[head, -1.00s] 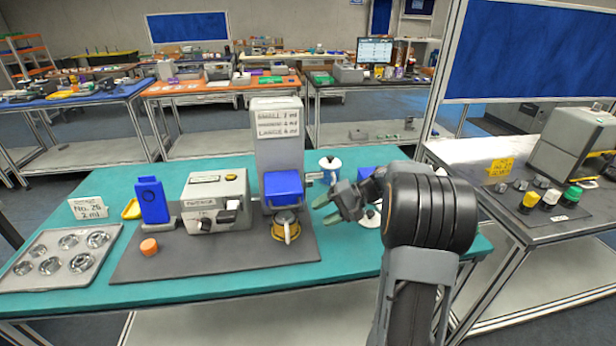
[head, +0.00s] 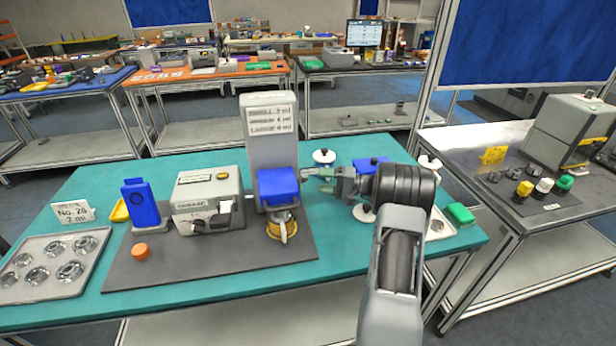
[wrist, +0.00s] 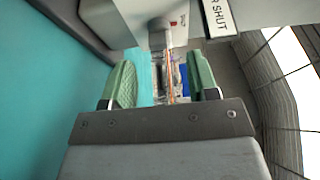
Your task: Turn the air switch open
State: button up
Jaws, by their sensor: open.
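The tall grey dispenser (head: 272,140) with a blue block on its front stands on the dark mat. The air switch (head: 308,173) is a small grey part at the dispenser's right side. My gripper (head: 330,181) is open just right of the switch. In the wrist view my gripper (wrist: 162,84) has its two green fingers on either side of a narrow, partly clear piece in line with the stem. I cannot tell whether they touch it.
A grey box machine (head: 208,200) and a blue stand (head: 142,205) are to the left. A yellow-based pot (head: 281,226) sits below the dispenser's blue block. A white-lidded container (head: 324,157) stands behind my gripper. The mat's front (head: 215,262) is mostly clear.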

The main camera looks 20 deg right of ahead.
aim_at(303, 179)
jog(key=shift+p+x, duration=0.5)
jog(key=shift+x, duration=2.1)
jog(key=shift+c, duration=0.3)
jog(key=c, duration=0.8)
jog(key=shift+c, duration=0.2)
